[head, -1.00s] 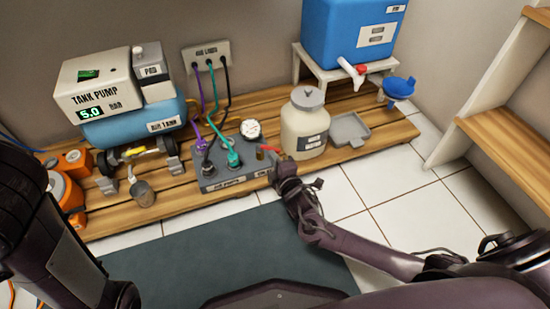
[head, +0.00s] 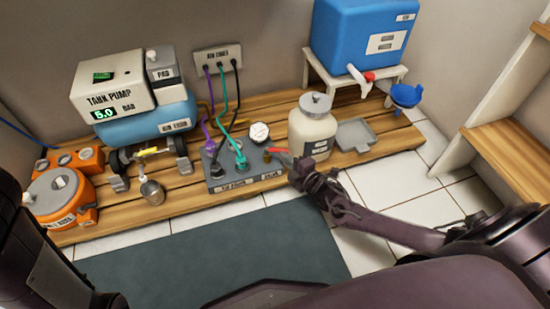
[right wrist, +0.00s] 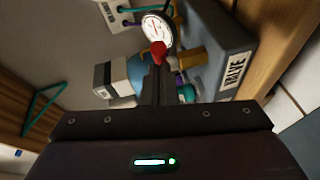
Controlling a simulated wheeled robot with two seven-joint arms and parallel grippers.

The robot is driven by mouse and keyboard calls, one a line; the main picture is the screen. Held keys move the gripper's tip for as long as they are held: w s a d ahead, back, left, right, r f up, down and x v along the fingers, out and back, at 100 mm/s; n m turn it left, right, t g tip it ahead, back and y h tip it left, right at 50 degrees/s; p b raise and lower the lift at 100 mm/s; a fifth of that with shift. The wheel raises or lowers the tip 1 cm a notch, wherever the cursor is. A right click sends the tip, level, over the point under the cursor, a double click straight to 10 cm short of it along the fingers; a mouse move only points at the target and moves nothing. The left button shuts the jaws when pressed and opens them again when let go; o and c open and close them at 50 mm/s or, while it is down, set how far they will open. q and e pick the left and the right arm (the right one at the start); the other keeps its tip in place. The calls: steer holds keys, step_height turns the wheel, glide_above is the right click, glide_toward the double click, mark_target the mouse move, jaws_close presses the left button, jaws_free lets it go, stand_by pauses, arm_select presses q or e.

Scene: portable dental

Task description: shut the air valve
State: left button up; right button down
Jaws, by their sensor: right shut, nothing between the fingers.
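The air valve's red lever (head: 278,151) is at the right end of the grey valve box (head: 250,178), beside the pressure gauge (head: 259,133). My right gripper (head: 297,166) is shut and empty just right of and in front of the lever. In the right wrist view the red lever end (right wrist: 158,52) appears right at the tips of my shut fingers (right wrist: 157,72); I cannot tell whether they touch. A brass fitting (right wrist: 192,58) and the VALVE label (right wrist: 236,84) show beside it. My left arm is at the lower left; its gripper is out of view.
A cream bottle (head: 312,135) stands close behind my right gripper. Purple, teal and black hoses run from the box to a wall outlet (head: 218,58). The tank pump (head: 112,90) reads 5.0. The dark mat (head: 210,250) in front is clear.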

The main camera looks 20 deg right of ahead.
steer(key=d+n+y+b, duration=0.1)
steer(key=y, duration=0.1)
steer(key=w+n+g+y+b, duration=0.1)
steer(key=w+d+n+g+y+b, duration=0.1)
steer(key=n+y, duration=0.1)
steer(key=shift+w+d+f+y, duration=0.1)
steer(key=shift+w+d+y, duration=0.05)
steer(key=shift+d+y, duration=0.2)
steer(key=shift+w+d, duration=0.15)
steer(key=shift+w, duration=0.05)
stand_by(0.4)
